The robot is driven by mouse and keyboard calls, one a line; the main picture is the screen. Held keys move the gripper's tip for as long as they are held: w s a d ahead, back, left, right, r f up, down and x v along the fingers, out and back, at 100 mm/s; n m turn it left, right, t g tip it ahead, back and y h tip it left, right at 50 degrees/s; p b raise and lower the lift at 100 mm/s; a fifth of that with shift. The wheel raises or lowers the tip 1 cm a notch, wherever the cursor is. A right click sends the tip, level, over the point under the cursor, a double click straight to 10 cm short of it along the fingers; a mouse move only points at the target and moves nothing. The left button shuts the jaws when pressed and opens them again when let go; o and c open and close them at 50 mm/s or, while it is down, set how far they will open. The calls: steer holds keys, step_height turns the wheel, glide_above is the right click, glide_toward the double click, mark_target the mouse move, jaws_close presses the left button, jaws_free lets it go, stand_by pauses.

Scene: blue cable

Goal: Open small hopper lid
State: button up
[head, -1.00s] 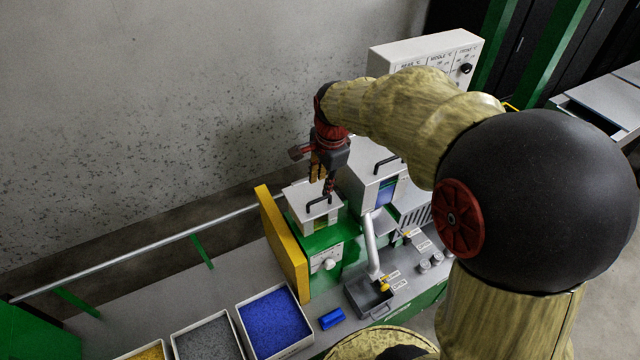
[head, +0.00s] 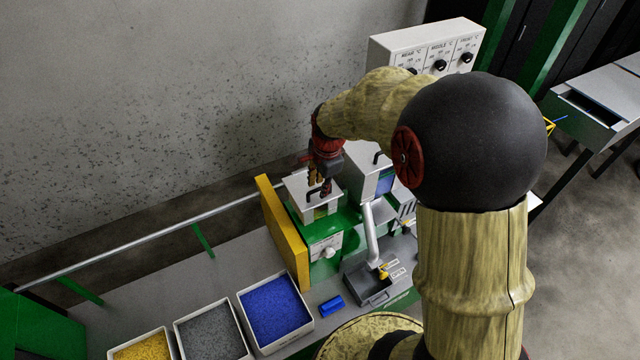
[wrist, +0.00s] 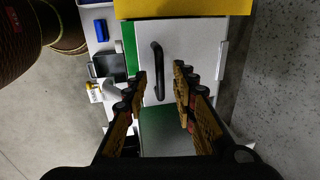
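The small hopper's white lid (head: 298,186) lies flat and shut on top of the green machine. Its black bar handle (wrist: 157,72) shows in the wrist view, with the white lid (wrist: 188,45) around it. My gripper (head: 320,183) points down over this lid in the head view and partly hides the handle. In the wrist view my gripper (wrist: 161,78) is open, with one finger on each side of the handle. Neither finger clearly touches the handle, and I cannot tell the exact height gap.
A larger white hopper (head: 366,180) with its own black handle stands close to the right. A yellow panel (head: 281,232) rises on the left. Trays of blue (head: 275,312), grey (head: 210,338) and yellow pellets sit in front, beside a small blue block (head: 331,306).

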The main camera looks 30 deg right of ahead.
steer(key=shift+c, duration=1.1)
steer(key=c, duration=0.4)
jaws_close()
